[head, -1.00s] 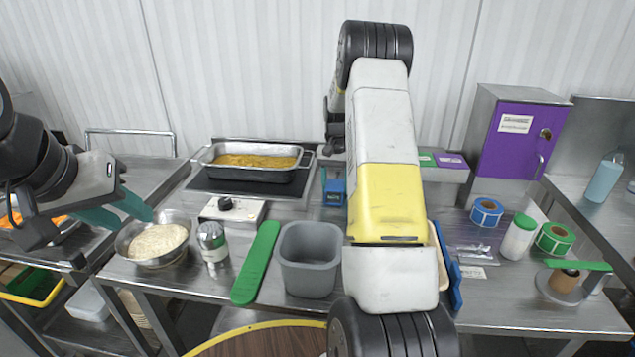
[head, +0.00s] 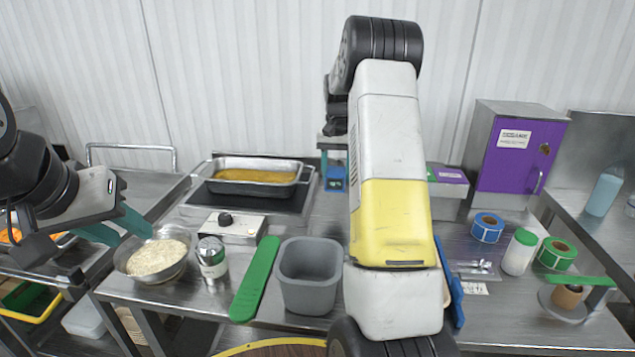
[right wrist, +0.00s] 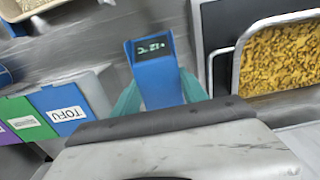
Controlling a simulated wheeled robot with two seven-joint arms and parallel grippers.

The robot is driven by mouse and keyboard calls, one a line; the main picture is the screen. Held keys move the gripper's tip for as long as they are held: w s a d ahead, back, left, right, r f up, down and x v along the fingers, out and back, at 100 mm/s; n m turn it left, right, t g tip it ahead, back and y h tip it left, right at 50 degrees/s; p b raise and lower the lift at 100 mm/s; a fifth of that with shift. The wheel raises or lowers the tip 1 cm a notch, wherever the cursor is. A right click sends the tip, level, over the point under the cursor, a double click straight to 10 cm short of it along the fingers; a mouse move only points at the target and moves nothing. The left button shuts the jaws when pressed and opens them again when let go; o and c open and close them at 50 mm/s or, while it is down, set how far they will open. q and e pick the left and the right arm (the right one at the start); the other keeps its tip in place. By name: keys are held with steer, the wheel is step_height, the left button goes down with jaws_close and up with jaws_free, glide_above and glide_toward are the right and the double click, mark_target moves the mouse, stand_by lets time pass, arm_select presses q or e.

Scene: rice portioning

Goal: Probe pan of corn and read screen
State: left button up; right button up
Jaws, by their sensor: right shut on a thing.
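The pan of corn (head: 255,177) is a metal tray of yellow corn on the black hob at the back; its corn and rim fill the right of the right wrist view (right wrist: 285,58). My right gripper (right wrist: 158,95) is shut on a blue probe thermometer (right wrist: 153,75), to the right of the pan and apart from it. The thermometer's small dark screen shows lit digits, seemingly 12 °C, slightly blurred. In the head view the thermometer (head: 335,178) is beside my arm; its probe tip cannot be seen. My left gripper (head: 125,230) is open and empty beside the rice bowl.
A bowl of rice (head: 158,258), a shaker (head: 212,258), a green spatula-like tool (head: 256,280) and a grey bin (head: 309,275) line the front of the table. A purple-doored cabinet (head: 515,155) and tape rolls (head: 487,227) are at right. A TOFU-labelled box (right wrist: 65,112) is near the thermometer.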

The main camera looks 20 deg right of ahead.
mark_target(336, 171)
steer(key=shift+r, duration=3.05)
